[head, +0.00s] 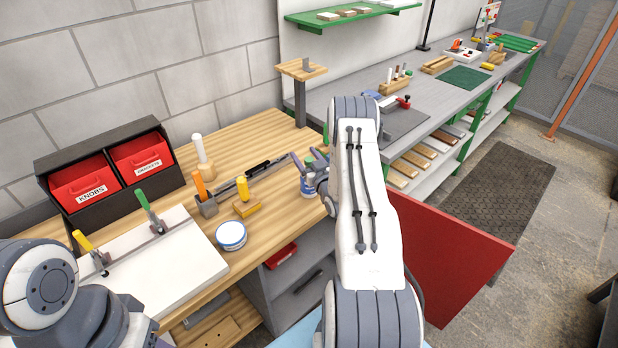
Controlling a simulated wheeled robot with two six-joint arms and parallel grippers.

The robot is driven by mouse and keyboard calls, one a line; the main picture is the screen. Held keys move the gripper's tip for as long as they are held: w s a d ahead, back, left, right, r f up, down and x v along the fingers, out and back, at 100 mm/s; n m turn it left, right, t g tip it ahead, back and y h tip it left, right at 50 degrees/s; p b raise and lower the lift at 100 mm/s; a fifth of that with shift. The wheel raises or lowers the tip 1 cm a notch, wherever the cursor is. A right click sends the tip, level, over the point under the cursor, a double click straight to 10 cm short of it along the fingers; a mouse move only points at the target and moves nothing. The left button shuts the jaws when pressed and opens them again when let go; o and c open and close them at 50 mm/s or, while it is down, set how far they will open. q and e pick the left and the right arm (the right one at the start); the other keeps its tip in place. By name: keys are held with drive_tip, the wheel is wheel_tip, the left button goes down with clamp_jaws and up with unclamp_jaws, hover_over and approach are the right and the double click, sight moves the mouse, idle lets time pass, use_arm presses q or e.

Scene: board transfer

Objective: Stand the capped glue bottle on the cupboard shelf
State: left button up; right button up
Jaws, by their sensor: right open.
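A small white and blue bottle (307,188), apparently the glue bottle, stands on the wooden bench top near its right end. My right gripper (308,162) is open right at the bottle's upper part; its fingers hide the cap, and I cannot tell whether they touch the bottle. The grey cupboard (262,297) is under the bench, with its red door (450,250) swung open to the right. Its shelf (297,303) shows partly, behind my right arm. My left gripper is out of view; only left arm links show at bottom left.
A round white and blue tin (231,236) sits at the bench's front edge. A yellow-handled tool (243,190), a grey holder (207,207), a white board with clamps (180,262) and red bins (140,157) crowd the left. A small wooden stand (300,70) rises behind.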

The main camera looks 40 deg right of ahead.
clamp_jaws()
idle(1.4)
